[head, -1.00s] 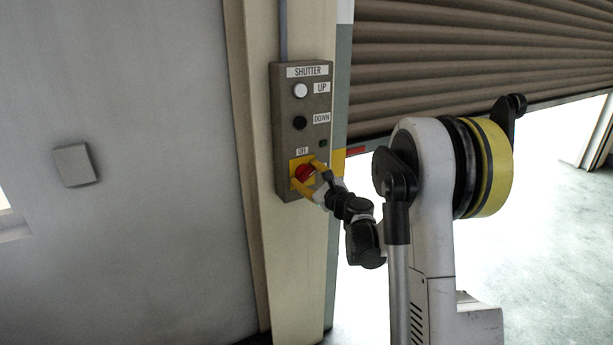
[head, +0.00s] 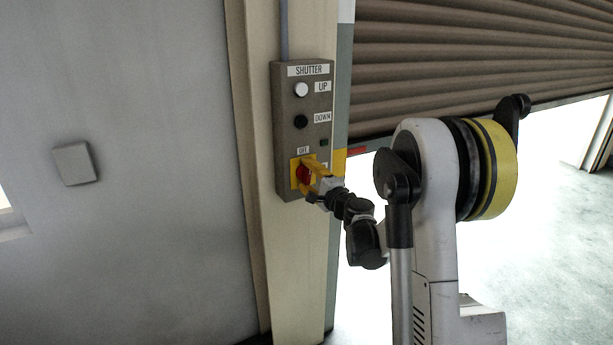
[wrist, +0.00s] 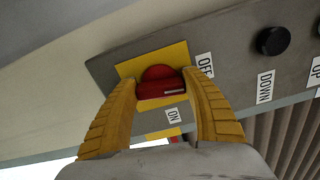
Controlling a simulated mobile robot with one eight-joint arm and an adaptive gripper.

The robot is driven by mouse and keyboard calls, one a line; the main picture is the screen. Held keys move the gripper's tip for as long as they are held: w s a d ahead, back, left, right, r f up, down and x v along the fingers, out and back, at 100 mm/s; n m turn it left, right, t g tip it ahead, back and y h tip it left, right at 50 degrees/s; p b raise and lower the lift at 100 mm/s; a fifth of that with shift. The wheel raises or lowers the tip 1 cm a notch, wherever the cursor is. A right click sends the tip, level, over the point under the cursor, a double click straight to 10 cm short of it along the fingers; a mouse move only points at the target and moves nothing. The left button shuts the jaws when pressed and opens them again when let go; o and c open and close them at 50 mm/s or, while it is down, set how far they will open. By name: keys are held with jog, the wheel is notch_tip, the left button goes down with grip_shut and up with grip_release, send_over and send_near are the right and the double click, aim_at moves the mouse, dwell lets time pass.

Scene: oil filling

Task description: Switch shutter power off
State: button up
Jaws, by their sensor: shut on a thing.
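The grey shutter control box (head: 286,135) is fixed to the cream post. Near its bottom is a red rotary switch (head: 303,174) on a yellow plate, with an OFF label above it. In the wrist view the red switch (wrist: 160,73) sits between the two yellow fingers of my gripper (wrist: 160,83). The gripper is shut on its handle. The OFF label (wrist: 205,64) is beside the right fingertip, and the ON label (wrist: 174,115) is below the handle. The handle bar lies across the gap, its right end towards OFF. In the head view my gripper (head: 313,181) partly covers the switch plate.
A white UP button (head: 301,90) and a black DOWN button (head: 300,121) are higher on the box. The brown slatted shutter (head: 470,70) is partly raised to the right, with a bright opening below. A small grey plate (head: 73,163) is on the left wall.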

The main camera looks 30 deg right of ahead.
jog(key=shift+n, duration=0.7)
jog(key=o, duration=1.2)
jog(key=s, duration=1.2)
jog(key=shift+d, duration=0.2)
jog(key=shift+a, duration=0.1)
